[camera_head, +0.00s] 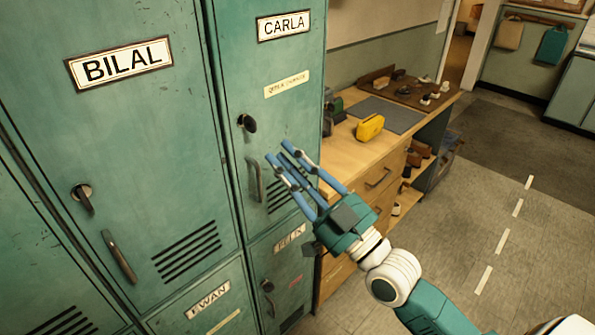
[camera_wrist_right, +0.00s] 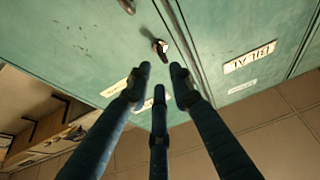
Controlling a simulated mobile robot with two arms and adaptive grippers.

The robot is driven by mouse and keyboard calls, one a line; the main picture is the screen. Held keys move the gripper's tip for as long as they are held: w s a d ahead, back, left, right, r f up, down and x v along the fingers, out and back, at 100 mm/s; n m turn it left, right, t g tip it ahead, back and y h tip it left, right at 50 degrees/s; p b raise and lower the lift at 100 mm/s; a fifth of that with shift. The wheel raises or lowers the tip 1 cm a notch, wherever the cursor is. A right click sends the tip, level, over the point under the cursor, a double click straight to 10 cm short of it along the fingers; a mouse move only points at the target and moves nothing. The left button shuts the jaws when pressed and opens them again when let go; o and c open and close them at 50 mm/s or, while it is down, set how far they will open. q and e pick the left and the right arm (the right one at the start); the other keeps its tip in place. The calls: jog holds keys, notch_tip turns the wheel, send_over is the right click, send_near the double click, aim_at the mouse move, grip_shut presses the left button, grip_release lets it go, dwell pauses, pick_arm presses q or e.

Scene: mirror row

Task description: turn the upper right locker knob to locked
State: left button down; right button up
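The upper right locker (camera_head: 290,55) is teal and labelled CARLA. Its dark knob (camera_head: 247,123) sits near the door's left edge, above a grey pull handle (camera_head: 254,180); its lever slants slightly down to the right. In the right wrist view the knob (camera_wrist_right: 160,47) shows just beyond the fingertips. My right gripper (camera_head: 285,158) is in front of the CARLA door, below and right of the knob, and apart from it. Its blue fingers are spread and empty; they also show in the wrist view (camera_wrist_right: 160,80). My left gripper is not in view.
The BILAL locker (camera_head: 150,130), with its own knob (camera_head: 82,196) and handle, is to the left. Lower lockers sit beneath. A wooden bench (camera_head: 350,155) with a yellow case (camera_head: 369,127) stands right of the lockers. The floor (camera_head: 480,190) at right is open.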

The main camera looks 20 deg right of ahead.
jog(key=shift+v, duration=1.6)
jog(key=w+d+f+m+g+h, duration=0.1)
jog(key=w+d+f+g+h, duration=0.15)
jog(key=f, duration=0.95)
jog(key=w+d+f+m+g+h, duration=0.1)
jog(key=w+d+f+g+h, duration=0.15)
jog(key=f, duration=0.95)
jog(key=s+d+f+g+h, duration=0.1)
jog(key=s+d+f+g, duration=0.15)
jog(key=f, duration=0.95)
jog(key=s+d+f+g+h, duration=0.15)
jog(key=s+f, duration=0.25)
jog(key=f, duration=0.9)
jog(key=s+a+f+g, duration=0.1)
jog(key=s+f+g, duration=0.2)
jog(key=s+f, duration=0.6)
jog(key=s+a+f+g, duration=0.3)
jog(key=s+f, duration=0.7)
jog(key=s, duration=0.5)
jog(key=s+a+f+g, duration=0.2)
jog(key=s+f+g, duration=0.3)
jog(key=s+f, duration=0.5)
jog(key=s, duration=0.5)
jog(key=shift+a+f+n, duration=0.3)
jog(key=shift+a, duration=0.1)
